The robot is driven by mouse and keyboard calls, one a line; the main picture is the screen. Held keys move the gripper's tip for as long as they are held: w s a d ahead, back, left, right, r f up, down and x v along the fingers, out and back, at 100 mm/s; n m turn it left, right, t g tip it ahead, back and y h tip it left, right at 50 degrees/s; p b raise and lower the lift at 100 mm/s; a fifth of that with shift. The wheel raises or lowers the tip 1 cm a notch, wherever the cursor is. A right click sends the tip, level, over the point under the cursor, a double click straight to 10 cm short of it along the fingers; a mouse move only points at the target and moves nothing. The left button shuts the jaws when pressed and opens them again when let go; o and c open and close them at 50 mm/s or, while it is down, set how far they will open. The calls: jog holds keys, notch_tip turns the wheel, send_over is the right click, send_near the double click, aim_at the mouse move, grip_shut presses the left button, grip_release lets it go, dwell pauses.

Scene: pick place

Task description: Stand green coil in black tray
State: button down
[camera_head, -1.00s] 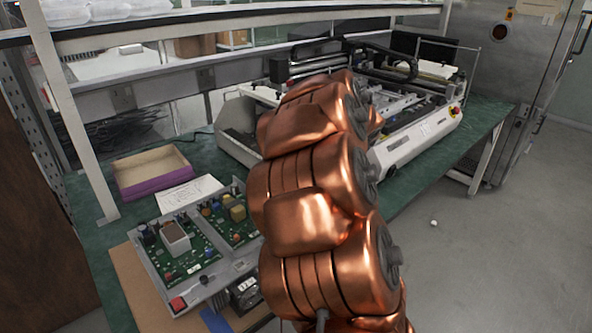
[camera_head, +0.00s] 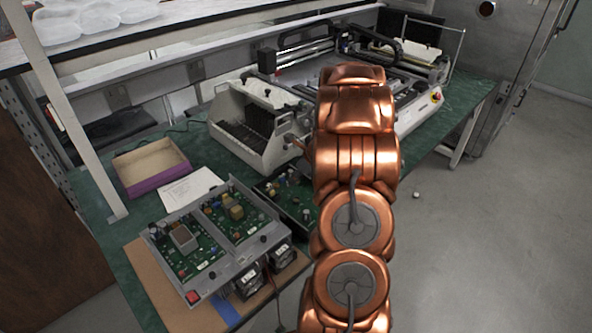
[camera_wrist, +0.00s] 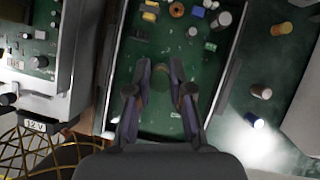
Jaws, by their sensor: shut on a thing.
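My gripper (camera_wrist: 160,66) shows in the wrist view, its two dark fingers close together over a green circuit board. A small dull, greenish-brown thing between the fingertips appears to be the green coil (camera_wrist: 160,74); it is hard to make out against the board, so its tilt cannot be told. The green board lies in a dark shallow tray, apparently the black tray (camera_wrist: 231,56), with small parts at its far end. In the head view the dark tray (camera_head: 266,190) is right of the silver chassis, partly behind my copper arm. The arm hides my gripper there.
The silver chassis (camera_head: 205,262) with green boards stands beside the tray; its edge also shows at left in the wrist view. A purple-sided box (camera_head: 150,168), a white paper (camera_head: 190,188) and a white machine (camera_head: 255,130) stand behind. Loose parts (camera_wrist: 260,91) lie right of the tray.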

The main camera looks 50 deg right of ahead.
aim_at(292, 198)
jog(key=shift+f, duration=1.95)
jog(key=shift+f+b, duration=0.55)
jog(key=shift+b, duration=0.05)
jog(key=shift+f+b, duration=0.8)
jog(key=shift+b, duration=0.2)
jog(key=shift+b, duration=0.6)
jog(key=shift+f+b, duration=0.3)
jog(key=shift+b, duration=0.45)
jog(key=shift+b, duration=0.55)
jog(key=shift+f+b, duration=0.35)
jog(key=shift+b, duration=0.4)
